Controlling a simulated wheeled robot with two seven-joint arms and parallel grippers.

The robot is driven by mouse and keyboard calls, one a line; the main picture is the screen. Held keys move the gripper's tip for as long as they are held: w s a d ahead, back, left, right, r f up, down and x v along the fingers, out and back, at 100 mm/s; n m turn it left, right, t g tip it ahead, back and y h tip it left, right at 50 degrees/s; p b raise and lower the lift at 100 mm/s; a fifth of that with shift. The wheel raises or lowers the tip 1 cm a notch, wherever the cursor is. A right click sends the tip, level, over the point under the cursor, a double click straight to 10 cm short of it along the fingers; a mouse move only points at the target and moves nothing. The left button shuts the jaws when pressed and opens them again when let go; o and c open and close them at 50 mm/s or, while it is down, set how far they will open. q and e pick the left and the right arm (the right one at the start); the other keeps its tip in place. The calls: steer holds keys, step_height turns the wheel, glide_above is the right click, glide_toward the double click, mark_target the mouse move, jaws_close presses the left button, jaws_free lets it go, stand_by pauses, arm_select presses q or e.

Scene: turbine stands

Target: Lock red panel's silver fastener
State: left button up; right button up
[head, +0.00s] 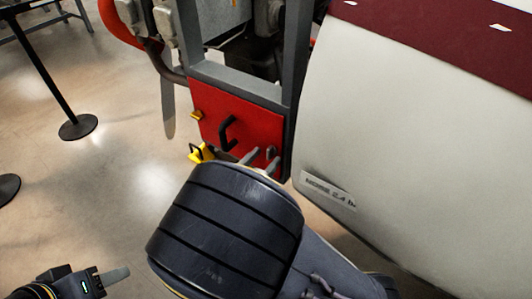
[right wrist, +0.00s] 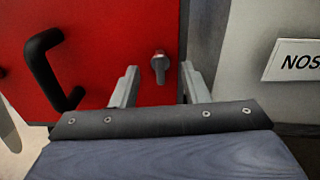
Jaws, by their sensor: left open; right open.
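The red panel (head: 247,112) is set in a grey frame, with a black handle (head: 228,131) on its face. Its silver fastener (head: 271,152) is near the lower right corner. In the right wrist view the silver fastener (right wrist: 159,65) is a small knob with a short stem pointing down. My right gripper (head: 259,162) is open in front of the panel. In the right wrist view, its fingers (right wrist: 158,82) stand apart on either side of the fastener, with gaps on both sides. Whether the tips touch the panel I cannot tell. My left gripper (head: 112,277) is at the lower left, away from the panel.
A large white and maroon casing (head: 405,120) stands close on the right of the panel. A black post base (head: 78,127) stands on the left; the floor between is open.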

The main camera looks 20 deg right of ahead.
arm_select(q)
steer(key=shift+r+p, duration=0.45)
steer(key=shift+r, duration=0.1)
arm_select(e)
steer(key=v, duration=0.3)
steer(key=shift+s+a, duration=0.3)
